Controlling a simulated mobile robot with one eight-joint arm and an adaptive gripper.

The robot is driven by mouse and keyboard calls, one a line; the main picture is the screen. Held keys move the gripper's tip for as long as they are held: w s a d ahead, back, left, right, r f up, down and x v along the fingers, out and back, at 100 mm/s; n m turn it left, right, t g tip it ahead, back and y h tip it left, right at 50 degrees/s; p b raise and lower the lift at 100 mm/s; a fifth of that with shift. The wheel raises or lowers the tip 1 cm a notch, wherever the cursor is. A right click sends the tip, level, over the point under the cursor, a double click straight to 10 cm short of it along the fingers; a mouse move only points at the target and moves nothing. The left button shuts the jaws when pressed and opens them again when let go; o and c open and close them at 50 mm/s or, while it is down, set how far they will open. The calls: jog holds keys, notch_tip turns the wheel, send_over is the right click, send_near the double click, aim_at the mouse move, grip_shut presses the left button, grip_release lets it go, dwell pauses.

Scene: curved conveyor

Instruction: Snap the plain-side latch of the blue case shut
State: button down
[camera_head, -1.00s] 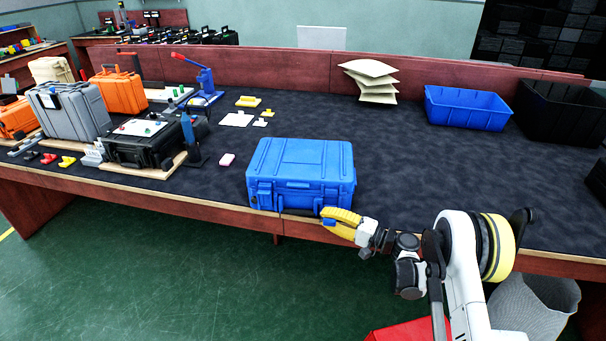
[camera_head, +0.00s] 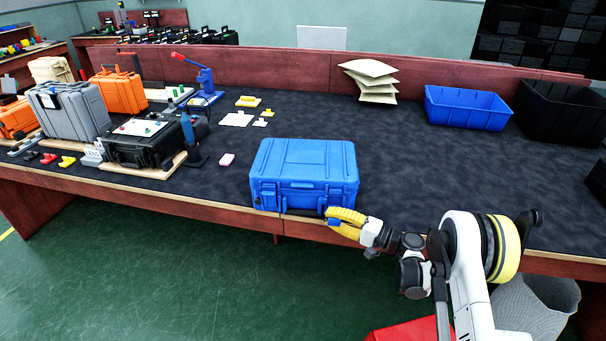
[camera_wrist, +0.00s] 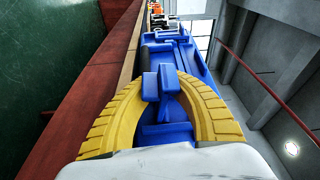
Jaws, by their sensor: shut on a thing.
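The blue case (camera_head: 305,160) lies with its lid down at the front edge of the bench. One front latch (camera_head: 268,196) shows at its left. My gripper (camera_head: 335,217) is at the case's front right corner, its yellow fingers shut there on what seems to be the right latch, which the fingers hide. What lies between the pads is hard to make out. I cannot tell which side is the plain one.
A black case (camera_head: 143,146) and a grey case (camera_head: 72,112) stand farther left. A blue bin (camera_head: 466,108) and cream pouches (camera_head: 371,80) are at the back. The bench right of the case is clear.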

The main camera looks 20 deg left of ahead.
jog(key=shift+w+d+r, duration=0.1)
jog(key=shift+w+d, duration=0.25)
jog(key=shift+d, duration=0.2)
jog(key=shift+s+a, duration=0.1)
jog(key=shift+s+a, duration=0.25)
jog(key=shift+a, duration=0.3)
jog(key=shift+s+a, duration=0.2)
jog(key=shift+a, duration=0.3)
grip_release()
jog(key=s+d, duration=0.3)
jog(key=s, duration=0.2)
jog(key=shift+d+f, duration=0.3)
jog(key=shift+f, duration=0.1)
jog(key=shift+s, duration=0.1)
